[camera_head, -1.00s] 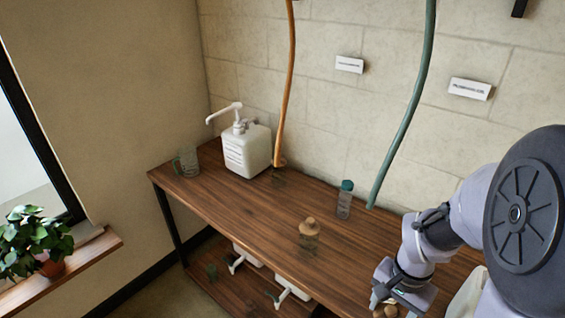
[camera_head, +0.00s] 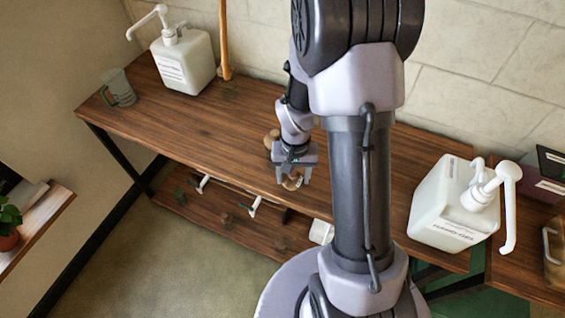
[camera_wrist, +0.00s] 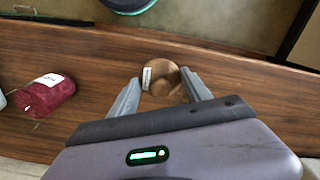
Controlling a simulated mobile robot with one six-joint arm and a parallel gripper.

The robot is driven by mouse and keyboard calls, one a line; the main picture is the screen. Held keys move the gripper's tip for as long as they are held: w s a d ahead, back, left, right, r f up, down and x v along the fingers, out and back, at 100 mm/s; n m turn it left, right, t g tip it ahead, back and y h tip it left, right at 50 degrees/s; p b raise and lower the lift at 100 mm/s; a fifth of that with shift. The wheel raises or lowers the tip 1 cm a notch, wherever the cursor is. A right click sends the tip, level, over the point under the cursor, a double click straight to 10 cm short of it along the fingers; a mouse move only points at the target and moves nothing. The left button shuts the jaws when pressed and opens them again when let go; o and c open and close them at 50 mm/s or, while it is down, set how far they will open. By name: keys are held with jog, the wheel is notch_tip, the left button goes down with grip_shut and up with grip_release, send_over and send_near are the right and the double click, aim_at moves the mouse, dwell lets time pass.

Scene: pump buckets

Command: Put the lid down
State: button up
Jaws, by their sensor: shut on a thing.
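My gripper (camera_head: 291,180) is near the front edge of the wooden table, shut on a round brown lid (camera_head: 289,184) with a small white tag. In the wrist view the lid (camera_wrist: 164,82) sits between the fingertips of my gripper (camera_wrist: 162,88), close to the table edge. I cannot tell whether it touches the tabletop. A glass jar with a brown top (camera_head: 271,136) stands just behind my gripper, partly hidden by my arm.
A white pump bucket (camera_head: 185,62) and a glass mug (camera_head: 118,88) stand at the left of the table (camera_head: 180,125). Another pump bucket (camera_head: 450,205) stands at the right. A dark red item (camera_wrist: 45,95) lies left in the wrist view. The tabletop left of my gripper is clear.

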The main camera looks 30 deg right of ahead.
aim_at(294, 183)
jog(key=f+b, duration=0.1)
jog(key=s+f+b, duration=0.1)
jog(key=f, duration=0.1)
jog(key=shift+a+f, duration=0.1)
jog(key=shift+f, duration=0.05)
jog(key=shift+s, duration=0.15)
jog(key=o, duration=1.3)
